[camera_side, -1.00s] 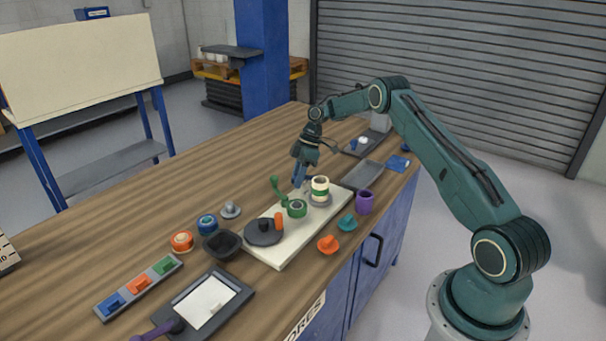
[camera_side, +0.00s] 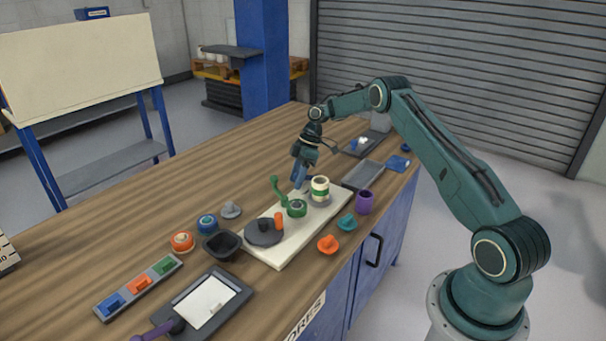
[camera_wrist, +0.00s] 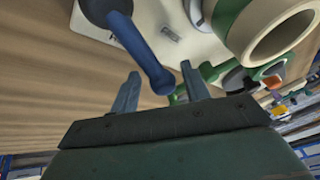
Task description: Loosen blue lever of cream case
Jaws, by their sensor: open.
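The cream case (camera_side: 272,254) is a long flat slab on the wooden bench. It also shows in the wrist view (camera_wrist: 88,27). The blue lever (camera_wrist: 142,45) runs from a dark round pivot at upper left to a rounded blue tip in the wrist view. In the side view my gripper largely hides it. My gripper (camera_side: 302,184) is open over the far end of the case. In the wrist view its two fingers (camera_wrist: 160,70) stand on either side of the lever's tip; I cannot tell whether either touches it.
A cream and green roller (camera_side: 320,189) stands close right of my gripper. A green lever (camera_side: 278,190), a green ring (camera_side: 297,208) and a dark disc (camera_side: 262,233) with an orange knob are on the case. A purple cup (camera_side: 364,202) and small knobs lie around it.

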